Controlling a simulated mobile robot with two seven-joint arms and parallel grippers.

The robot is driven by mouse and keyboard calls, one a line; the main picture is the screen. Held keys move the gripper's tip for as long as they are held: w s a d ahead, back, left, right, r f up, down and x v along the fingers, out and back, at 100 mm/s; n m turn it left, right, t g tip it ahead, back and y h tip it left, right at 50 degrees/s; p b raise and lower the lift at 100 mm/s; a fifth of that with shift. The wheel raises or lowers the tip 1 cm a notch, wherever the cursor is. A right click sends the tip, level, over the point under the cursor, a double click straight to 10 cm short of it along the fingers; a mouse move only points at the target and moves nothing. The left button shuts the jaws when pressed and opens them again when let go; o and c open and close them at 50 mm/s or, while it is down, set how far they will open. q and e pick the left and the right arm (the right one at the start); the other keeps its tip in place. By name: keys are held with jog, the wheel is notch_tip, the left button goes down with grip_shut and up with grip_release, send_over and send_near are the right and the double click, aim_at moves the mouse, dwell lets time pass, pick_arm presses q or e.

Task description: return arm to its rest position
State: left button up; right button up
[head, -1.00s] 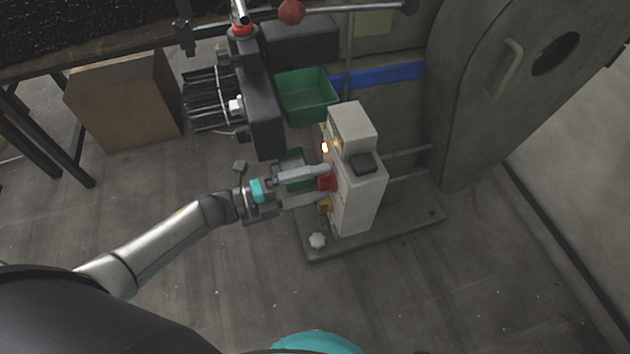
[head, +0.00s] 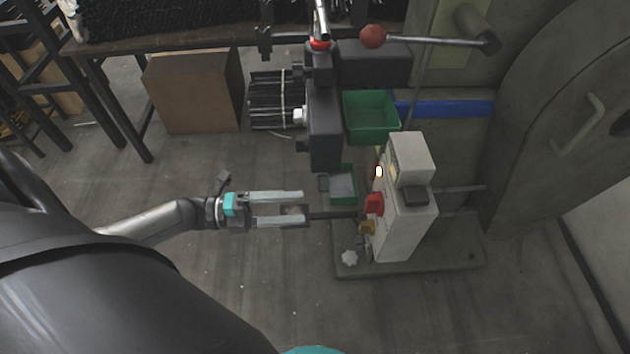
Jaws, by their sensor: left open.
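My left gripper (head: 302,209) is in the head view, left of centre, at the end of my left arm, which comes in from the left. Its two pale fingers are parallel, apart and empty, pointing right. To the right of the fingertips stands a pale grey machine box (head: 408,215) with a red knob (head: 374,204) on its left face. A clear gap lies between fingertips and knob. A dark horizontal bar (head: 332,215) shows in that gap. My right gripper is not in view.
A green bin (head: 371,117) and a smaller green tray (head: 343,188) are beyond the gripper. A dark press with a red-balled lever (head: 373,37) stands above. The floor below the gripper is clear.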

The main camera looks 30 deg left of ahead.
pick_arm(q)
jog(key=shift+s+a, duration=0.3)
jog(key=shift+a, duration=0.1)
jog(key=s+a+f+n+t+y+p, duration=0.1)
jog(key=a+f+n+y+p, duration=0.1)
jog(key=f+n+y+p, duration=0.5)
jog(key=s+a+f+n+y+p, duration=0.25)
jog(key=n+y+p, duration=0.2)
jog(key=n, duration=0.45)
jog(key=s+d+f+n+g+y+p, duration=0.1)
jog(key=s+d+f+n+g+p, duration=0.2)
jog(key=s, duration=0.8)
jog(key=s+d+f+n+g+y+p, duration=0.2)
jog(key=s+d+n+g+p, duration=0.3)
jog(key=s, duration=0.7)
jog(key=d+f+n+g, duration=0.1)
jog(key=n+g, duration=0.1)
jog(key=shift+s+d+n, duration=0.15)
jog(key=shift+d+n, duration=0.15)
jog(key=shift+d, duration=0.05)
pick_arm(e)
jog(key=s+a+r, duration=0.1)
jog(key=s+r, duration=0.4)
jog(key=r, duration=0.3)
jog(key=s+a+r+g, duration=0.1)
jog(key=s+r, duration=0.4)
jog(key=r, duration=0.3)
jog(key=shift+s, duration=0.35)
